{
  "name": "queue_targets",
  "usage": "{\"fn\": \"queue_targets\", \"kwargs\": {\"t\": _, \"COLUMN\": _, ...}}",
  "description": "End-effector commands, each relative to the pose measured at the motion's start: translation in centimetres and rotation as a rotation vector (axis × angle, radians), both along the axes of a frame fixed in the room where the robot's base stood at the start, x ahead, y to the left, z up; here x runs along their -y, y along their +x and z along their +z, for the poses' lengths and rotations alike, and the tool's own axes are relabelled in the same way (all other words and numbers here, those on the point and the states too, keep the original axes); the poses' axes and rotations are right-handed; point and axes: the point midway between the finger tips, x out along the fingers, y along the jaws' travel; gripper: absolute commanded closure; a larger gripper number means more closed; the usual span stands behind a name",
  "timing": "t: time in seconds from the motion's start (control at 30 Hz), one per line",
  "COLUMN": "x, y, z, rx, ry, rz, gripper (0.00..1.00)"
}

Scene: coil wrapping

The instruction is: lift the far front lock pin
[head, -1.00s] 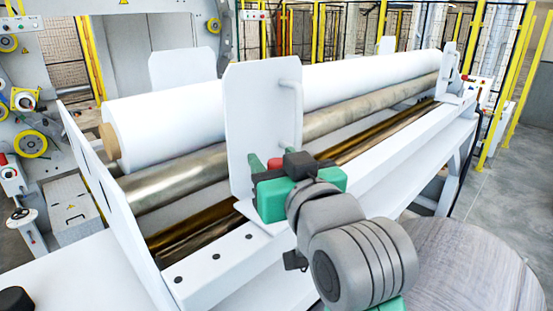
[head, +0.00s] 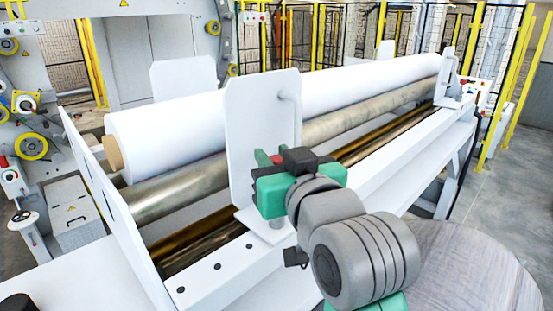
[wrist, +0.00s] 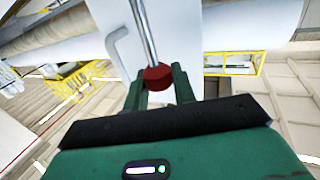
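My gripper (head: 272,159) has its green fingers around the red knob of the lock pin (head: 279,161), in front of the white upright plate (head: 250,110) on the near end of the beam. In the wrist view my gripper (wrist: 160,84) appears shut on the red knob of the lock pin (wrist: 158,77), one finger on each side. A bare metal rod runs from the knob to the top edge of the picture. My wrist and arm hide much of the plate's foot in the head view.
A large white roll (head: 190,128) lies behind the plate, with metal rollers (head: 180,185) beside it. A bent handle (head: 291,105) sticks out of the plate near my gripper. A second bracket (head: 447,88) stands at the beam's far end. A round grey surface (head: 460,265) lies at lower right.

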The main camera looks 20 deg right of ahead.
Motion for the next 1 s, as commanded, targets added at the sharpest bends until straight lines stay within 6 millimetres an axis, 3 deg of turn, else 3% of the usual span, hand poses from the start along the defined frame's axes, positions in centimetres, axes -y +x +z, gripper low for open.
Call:
{"fn": "queue_targets", "kwargs": {"t": 0.03, "x": 0.0, "y": -0.1, "z": 0.4, "rx": 0.009, "ry": -0.002, "rz": 0.0, "gripper": 0.65}}
{"fn": "queue_targets", "kwargs": {"t": 0.1, "x": 0.0, "y": -0.1, "z": 0.4, "rx": 0.008, "ry": -0.002, "rz": 0.0, "gripper": 0.54}}
{"fn": "queue_targets", "kwargs": {"t": 0.37, "x": 0.0, "y": -0.2, "z": 0.2, "rx": 0.005, "ry": -0.001, "rz": 0.0, "gripper": 0.54}}
{"fn": "queue_targets", "kwargs": {"t": 0.73, "x": -0.3, "y": -6.6, "z": 0.1, "rx": 0.008, "ry": -0.001, "rz": 0.0, "gripper": 0.54}}
{"fn": "queue_targets", "kwargs": {"t": 1.0, "x": -0.3, "y": -7.9, "z": 0.2, "rx": 0.005, "ry": -0.001, "rz": 0.0, "gripper": 0.54}}
